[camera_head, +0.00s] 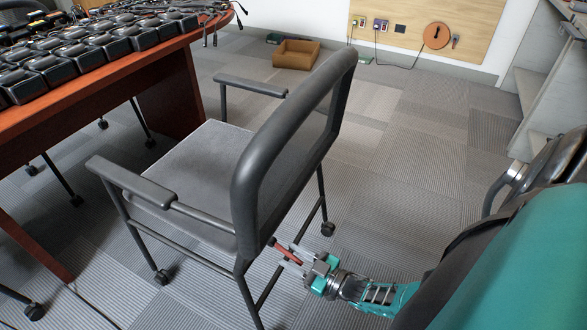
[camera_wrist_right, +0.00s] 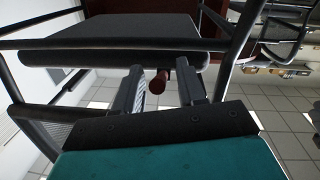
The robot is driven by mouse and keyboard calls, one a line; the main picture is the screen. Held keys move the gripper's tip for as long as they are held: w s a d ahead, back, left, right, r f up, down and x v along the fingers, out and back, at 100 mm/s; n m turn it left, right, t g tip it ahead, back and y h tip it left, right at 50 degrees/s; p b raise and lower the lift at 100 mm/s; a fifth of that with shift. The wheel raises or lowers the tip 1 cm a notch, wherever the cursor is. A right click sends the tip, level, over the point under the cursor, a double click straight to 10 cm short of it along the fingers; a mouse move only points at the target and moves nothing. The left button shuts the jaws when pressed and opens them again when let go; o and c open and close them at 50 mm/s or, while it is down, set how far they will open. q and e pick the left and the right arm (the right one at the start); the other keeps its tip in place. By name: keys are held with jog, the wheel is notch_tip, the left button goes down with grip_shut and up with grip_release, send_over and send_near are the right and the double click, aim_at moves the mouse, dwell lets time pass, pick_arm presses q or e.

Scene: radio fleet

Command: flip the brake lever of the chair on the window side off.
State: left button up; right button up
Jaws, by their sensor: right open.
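The chair (camera_head: 205,165) has a grey seat, dark armrests and legs on casters, and stands beside the table with its back toward me. Its red brake lever (camera_head: 288,254) shows low behind the seat, by the rear frame. My right gripper (camera_head: 291,256) is at the lever, with its fingers pointing at the chair. In the right wrist view the red lever end (camera_wrist_right: 158,82) lies between the two open fingers (camera_wrist_right: 163,88), apart from both as far as I can tell. My left gripper is not in view.
A wooden table (camera_head: 120,65) with rows of black radios stands at the left. An orange-brown box (camera_head: 296,54) lies on the floor near the wall panel (camera_head: 425,30). A grey shelf (camera_head: 545,80) stands at the right. The carpet right of the chair is clear.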

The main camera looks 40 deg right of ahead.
jog(key=shift+w, duration=0.15)
jog(key=shift+c, duration=0.3)
grip_shut()
dwell(0.3)
